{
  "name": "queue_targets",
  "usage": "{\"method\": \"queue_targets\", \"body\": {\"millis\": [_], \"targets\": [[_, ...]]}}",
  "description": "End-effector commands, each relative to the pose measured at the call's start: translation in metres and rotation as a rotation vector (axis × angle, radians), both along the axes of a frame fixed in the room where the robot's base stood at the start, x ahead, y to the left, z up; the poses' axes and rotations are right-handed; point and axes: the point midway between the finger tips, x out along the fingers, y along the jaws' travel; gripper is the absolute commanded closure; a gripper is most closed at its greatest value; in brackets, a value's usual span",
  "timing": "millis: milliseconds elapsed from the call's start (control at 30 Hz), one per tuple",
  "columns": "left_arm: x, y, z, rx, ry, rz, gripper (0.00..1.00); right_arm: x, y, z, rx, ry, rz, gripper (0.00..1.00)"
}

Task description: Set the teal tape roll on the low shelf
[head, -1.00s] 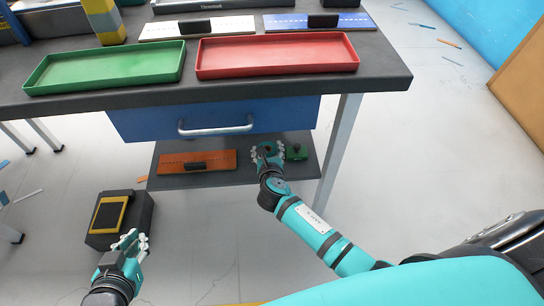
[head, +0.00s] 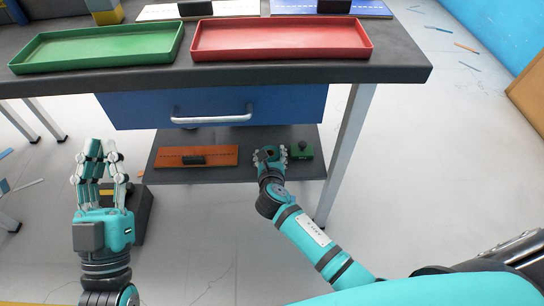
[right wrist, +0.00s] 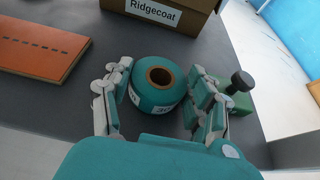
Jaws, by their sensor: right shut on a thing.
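The teal tape roll (right wrist: 152,98), with a brown core, sits between the two fingers of my right gripper (right wrist: 158,104) in the right wrist view. The gripper is shut on its sides. In the head view my right gripper (head: 270,158) is over the low shelf (head: 233,174), under the blue drawer, and mostly hides the roll. I cannot tell whether the roll touches the shelf. My left gripper (head: 101,158) is raised at the left, fingers up, apart and empty, away from the shelf.
On the shelf, an orange board (head: 222,155) lies left of the roll and a green block with a black knob (head: 301,151) stands close on its right. A Ridgecoat carton (right wrist: 190,18) is behind it. Table leg (head: 345,150) at right. Red tray (head: 280,53) above.

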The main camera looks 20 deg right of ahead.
Motion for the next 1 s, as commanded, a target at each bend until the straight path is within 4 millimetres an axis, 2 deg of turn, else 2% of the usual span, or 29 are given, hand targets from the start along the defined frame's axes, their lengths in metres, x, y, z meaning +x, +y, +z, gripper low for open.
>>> {"method": "queue_targets", "body": {"millis": [400,433,600,1000], "targets": [[-0.003,0.0003,0.004,-0.008,-0.028,-0.001,1.0,-0.0001,0.0003,-0.0028,-0.002,0.001,0.001,0.77],[-0.0033,0.0003,0.0046,-0.009,-0.031,-0.001,1.0,-0.0002,0.0004,-0.0028,-0.002,0.001,0.001,0.4],[-0.0032,0.0004,0.0044,-0.008,-0.029,-0.001,1.0,-0.0003,0.0002,-0.0027,-0.001,0.0,0.0,0.2],[0.0016,-0.0003,-0.0001,0.004,0.014,0.0,1.0,-0.0038,0.0013,0.0021,-0.001,0.001,0.0,0.2]]}}
